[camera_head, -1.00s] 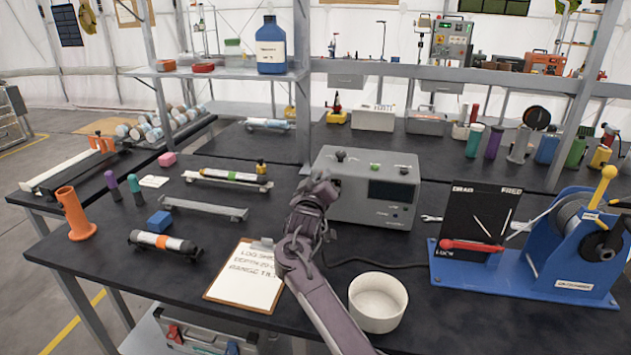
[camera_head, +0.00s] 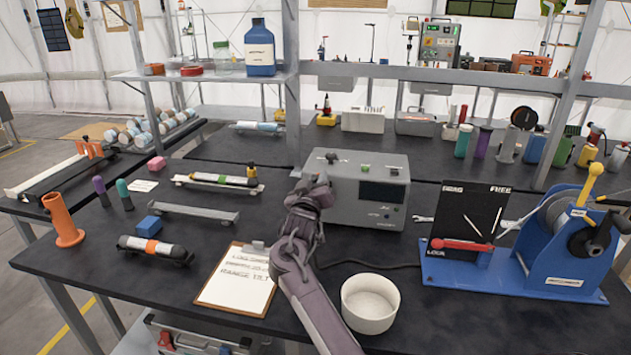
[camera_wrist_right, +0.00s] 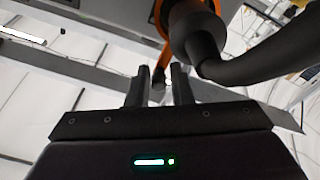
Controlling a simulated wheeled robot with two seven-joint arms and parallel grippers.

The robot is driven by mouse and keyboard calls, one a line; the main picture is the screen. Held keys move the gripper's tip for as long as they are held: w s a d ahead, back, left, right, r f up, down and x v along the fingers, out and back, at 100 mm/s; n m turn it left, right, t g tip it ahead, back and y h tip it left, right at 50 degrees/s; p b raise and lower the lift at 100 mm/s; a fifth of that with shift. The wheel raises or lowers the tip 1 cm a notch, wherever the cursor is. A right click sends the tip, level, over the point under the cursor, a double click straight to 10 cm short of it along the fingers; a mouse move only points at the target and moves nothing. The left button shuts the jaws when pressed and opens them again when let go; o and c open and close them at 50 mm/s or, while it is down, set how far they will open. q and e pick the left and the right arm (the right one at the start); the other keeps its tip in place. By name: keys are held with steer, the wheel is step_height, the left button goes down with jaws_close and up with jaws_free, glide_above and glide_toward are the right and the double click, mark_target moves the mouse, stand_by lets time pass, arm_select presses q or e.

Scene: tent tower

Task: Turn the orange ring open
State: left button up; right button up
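An orange band (camera_head: 151,247) circles the middle of a black-and-white cylinder (camera_head: 170,251) lying on a low stand at the front left of the bench. My right gripper (camera_head: 318,183) is at the left front of the grey box, well to the right of that cylinder. In the right wrist view the two dark fingers of my right gripper (camera_wrist_right: 160,72) stand apart with nothing clearly held. Beyond them, an orange curved strip (camera_wrist_right: 163,50) runs beside a dark rounded tube (camera_wrist_right: 200,40); I cannot tell what it belongs to. My left gripper is not in view.
The grey box (camera_head: 365,205) stands mid-bench. A clipboard (camera_head: 237,280) and a white bowl (camera_head: 370,303) flank my right forearm. An orange holder (camera_head: 63,222) and a blue block (camera_head: 149,225) stand left. A blue winch stand (camera_head: 520,280) fills the right.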

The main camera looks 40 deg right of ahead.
steer(key=shift+o, duration=1.4)
steer(key=shift+s+d+f, duration=0.1)
steer(key=shift+s+d, duration=0.1)
steer(key=shift+s, duration=0.05)
steer(key=shift+a, duration=0.15)
steer(key=b+v, duration=0.1)
steer(key=v, duration=0.6)
steer(key=shift+s+a, duration=0.2)
steer(key=shift+s, duration=0.05)
